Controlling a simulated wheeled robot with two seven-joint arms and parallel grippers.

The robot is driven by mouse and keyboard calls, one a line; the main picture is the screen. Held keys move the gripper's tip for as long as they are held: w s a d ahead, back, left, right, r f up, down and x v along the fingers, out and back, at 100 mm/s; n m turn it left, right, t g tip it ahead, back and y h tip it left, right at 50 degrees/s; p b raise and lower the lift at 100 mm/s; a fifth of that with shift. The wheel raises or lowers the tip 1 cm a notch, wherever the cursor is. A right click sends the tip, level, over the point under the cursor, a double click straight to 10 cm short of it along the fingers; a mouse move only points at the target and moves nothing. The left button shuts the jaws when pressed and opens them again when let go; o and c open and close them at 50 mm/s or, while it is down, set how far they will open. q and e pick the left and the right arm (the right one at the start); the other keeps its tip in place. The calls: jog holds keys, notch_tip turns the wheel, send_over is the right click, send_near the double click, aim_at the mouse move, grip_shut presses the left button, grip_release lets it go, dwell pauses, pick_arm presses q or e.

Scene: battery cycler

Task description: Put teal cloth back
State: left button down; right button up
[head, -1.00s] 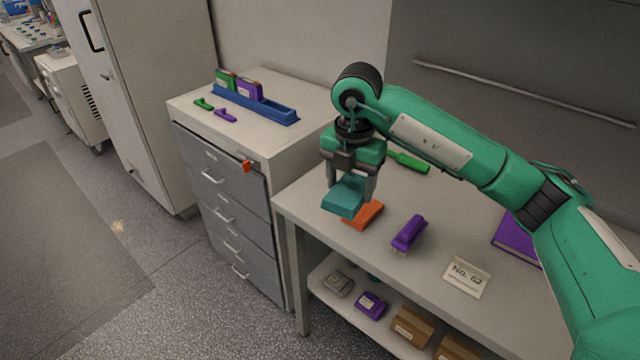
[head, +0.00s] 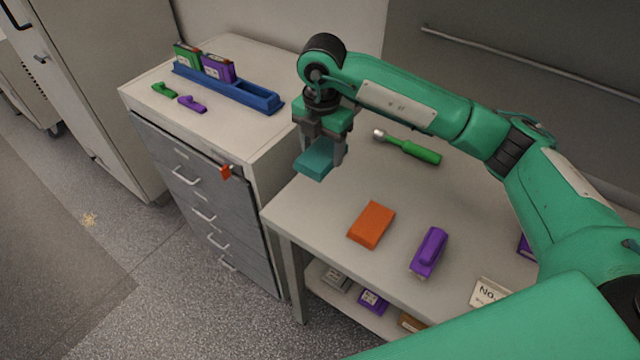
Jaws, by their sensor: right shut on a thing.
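The teal cloth (head: 314,163) is a small folded block. My right gripper (head: 322,152) is shut on it and holds it above the far left part of the table (head: 325,203), near the drawer cabinet. An orange block (head: 371,225) lies on the table, in front of and to the right of the cloth, apart from it. My left gripper is not in the head view.
A purple stapler-like tool (head: 429,251) and a green-handled screwdriver (head: 408,147) lie on the table. The cabinet (head: 225,150) on the left carries a blue rack (head: 228,88) and small green and purple clips. Boxes sit on the lower shelf.

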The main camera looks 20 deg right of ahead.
notch_tip(320, 180, down, 5)
jog(key=p, duration=0.1)
send_over(321, 199)
notch_tip(321, 199, down, 5)
jog(key=shift+r+p, duration=0.15)
jog(key=shift+p, duration=0.25)
notch_tip(321, 199, down, 4)
jog(key=shift+p, duration=0.55)
jog(key=shift+f, duration=0.25)
jog(key=o, duration=1)
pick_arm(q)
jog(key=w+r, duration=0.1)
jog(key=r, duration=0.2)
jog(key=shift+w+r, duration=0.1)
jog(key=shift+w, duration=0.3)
